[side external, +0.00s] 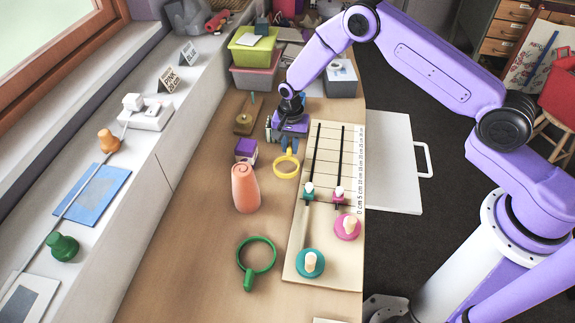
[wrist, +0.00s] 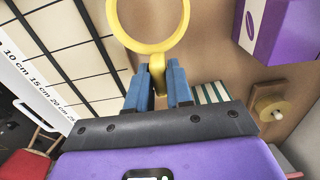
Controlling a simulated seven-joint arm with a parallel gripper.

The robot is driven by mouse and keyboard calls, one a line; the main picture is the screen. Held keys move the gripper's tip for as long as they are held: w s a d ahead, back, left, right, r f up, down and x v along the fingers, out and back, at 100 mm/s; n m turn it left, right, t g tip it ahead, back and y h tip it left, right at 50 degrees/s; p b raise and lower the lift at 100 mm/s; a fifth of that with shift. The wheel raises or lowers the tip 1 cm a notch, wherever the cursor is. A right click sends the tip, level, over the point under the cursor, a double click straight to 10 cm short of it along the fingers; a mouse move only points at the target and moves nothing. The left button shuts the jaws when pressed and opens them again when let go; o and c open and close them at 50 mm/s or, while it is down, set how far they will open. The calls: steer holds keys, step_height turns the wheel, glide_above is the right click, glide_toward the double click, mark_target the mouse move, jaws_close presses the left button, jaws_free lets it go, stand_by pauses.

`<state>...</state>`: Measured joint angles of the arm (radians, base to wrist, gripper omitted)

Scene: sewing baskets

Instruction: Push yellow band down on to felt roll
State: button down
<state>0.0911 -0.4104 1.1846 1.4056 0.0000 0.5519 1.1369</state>
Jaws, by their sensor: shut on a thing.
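The yellow band (side external: 276,171) is a ring with a short tab. It also shows at the top of the wrist view (wrist: 116,27). My gripper (side external: 282,141) is shut on its tab; in the wrist view, the blue fingers (wrist: 160,88) stand either side of the tab. The felt roll (side external: 245,188), which I take to be the upright salmon-orange tapered roll, stands on the table left of and nearer than the band. The band is apart from it, not around it. The band's height above the table is hard to tell. The roll is not clearly visible in the wrist view.
A purple box (side external: 246,149) stands just behind the roll. A ruled board with sliders (side external: 296,262) lies to the right. A green ring with a handle (side external: 257,240) lies in front. A wooden spindle stand (side external: 244,122) is further back, before stacked bins (side external: 254,80).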

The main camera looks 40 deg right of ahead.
step_height(320, 180, up, 24)
steer(key=a+n, duration=0.5)
steer(key=a, duration=1.2)
step_height(320, 180, down, 12)
steer(key=shift+s+d+r, duration=0.15)
steer(key=shift+s+d, duration=0.2)
step_height(320, 180, down, 7)
stand_by(3.9)
